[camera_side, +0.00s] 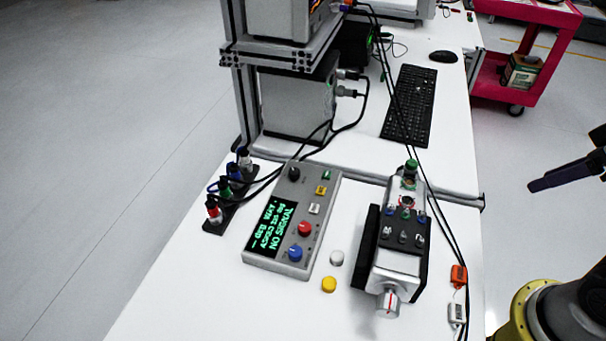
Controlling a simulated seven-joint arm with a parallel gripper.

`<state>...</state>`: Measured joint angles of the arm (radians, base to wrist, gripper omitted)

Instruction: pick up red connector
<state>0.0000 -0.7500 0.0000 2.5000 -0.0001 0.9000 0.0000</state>
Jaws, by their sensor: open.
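A red connector (214,211) with a pale band stands in a dark holder (217,228) at the left edge of the white table. Green, blue and black connectors stand behind it in the same row, with dark cables close by. My gripper (562,161) is at the right edge of the view, open and empty. Its dark fingers point left, and it is far from the red connector, across the table. Part of my gripper is cut off by the frame.
A grey control box (292,220) with a green-lit screen stands just right of the holder. A servo unit (399,260), white button (337,258) and yellow button (329,285) lie between it and my gripper. Dark cables (445,225) hang along the table's right side.

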